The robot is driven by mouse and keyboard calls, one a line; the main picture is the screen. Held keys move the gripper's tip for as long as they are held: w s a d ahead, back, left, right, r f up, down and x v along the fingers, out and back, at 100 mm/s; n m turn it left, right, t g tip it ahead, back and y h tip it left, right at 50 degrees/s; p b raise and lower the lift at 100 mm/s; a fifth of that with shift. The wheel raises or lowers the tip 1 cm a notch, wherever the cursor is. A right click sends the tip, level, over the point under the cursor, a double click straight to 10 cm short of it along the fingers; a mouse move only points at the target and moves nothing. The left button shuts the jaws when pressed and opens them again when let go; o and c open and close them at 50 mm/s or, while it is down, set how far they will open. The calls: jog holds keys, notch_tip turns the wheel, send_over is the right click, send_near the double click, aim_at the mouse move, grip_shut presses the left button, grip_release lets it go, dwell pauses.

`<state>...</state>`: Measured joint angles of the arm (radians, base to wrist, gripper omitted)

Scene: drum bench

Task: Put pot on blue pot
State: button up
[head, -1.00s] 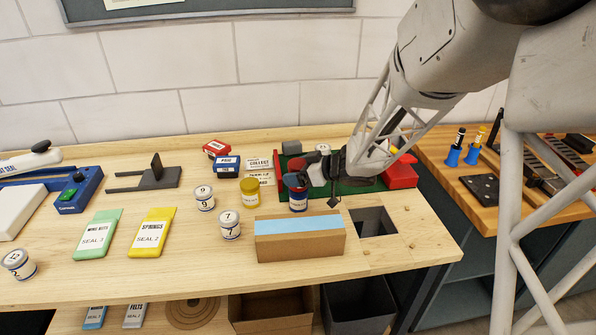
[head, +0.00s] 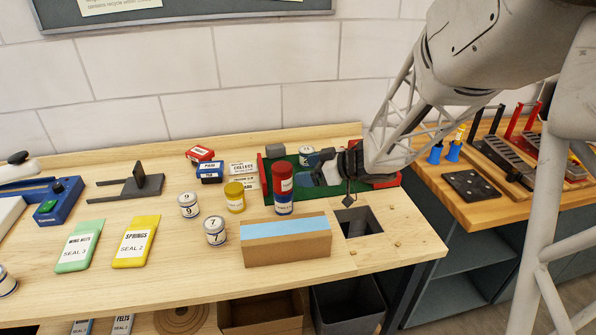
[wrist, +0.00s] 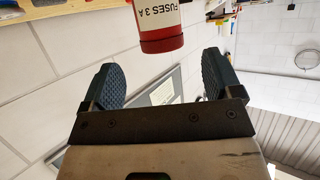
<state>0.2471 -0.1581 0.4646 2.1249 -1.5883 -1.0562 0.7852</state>
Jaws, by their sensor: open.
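A red pot (head: 282,176) with a white label stands upright on top of the blue pot (head: 284,205), in front of the green-floored tray at the back of the bench. My gripper (head: 316,164) is open and empty, just right of the stack and apart from it in the head view. In the wrist view the red pot (wrist: 160,22), labelled FUSES 3 A, shows beyond and between the spread fingers of my gripper (wrist: 158,78). The blue pot is out of the wrist view.
A cardboard box (head: 285,245) with a blue top stands in front of the stack, beside a square hole (head: 356,223). A yellow-lidded pot (head: 235,197) and white pots (head: 215,232) stand to the left. The tray (head: 266,183) lies behind, partly hidden by my arm.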

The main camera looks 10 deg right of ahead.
jog(key=shift+v, duration=1.65)
notch_tip(320, 180, up, 6)
jog(key=d+m+t+h, duration=0.2)
jog(key=m+t+h, duration=0.25)
jog(key=h, duration=0.25)
jog(key=s+d+r+m+h, duration=0.3)
jog(key=s+m+h, duration=0.1)
jog(key=s+h, duration=0.25)
jog(key=s+a+f+m+g+y, duration=0.1)
jog(key=s+a+g, duration=0.2)
jog(key=s, duration=0.9)
jog(key=s+a+f+m+g+y, duration=0.1)
jog(key=s+a+m+g, duration=0.1)
jog(key=s+g, duration=0.4)
jog(key=s+a, duration=0.1)
jog(key=s, duration=0.4)
jog(key=shift+s+a, duration=0.35)
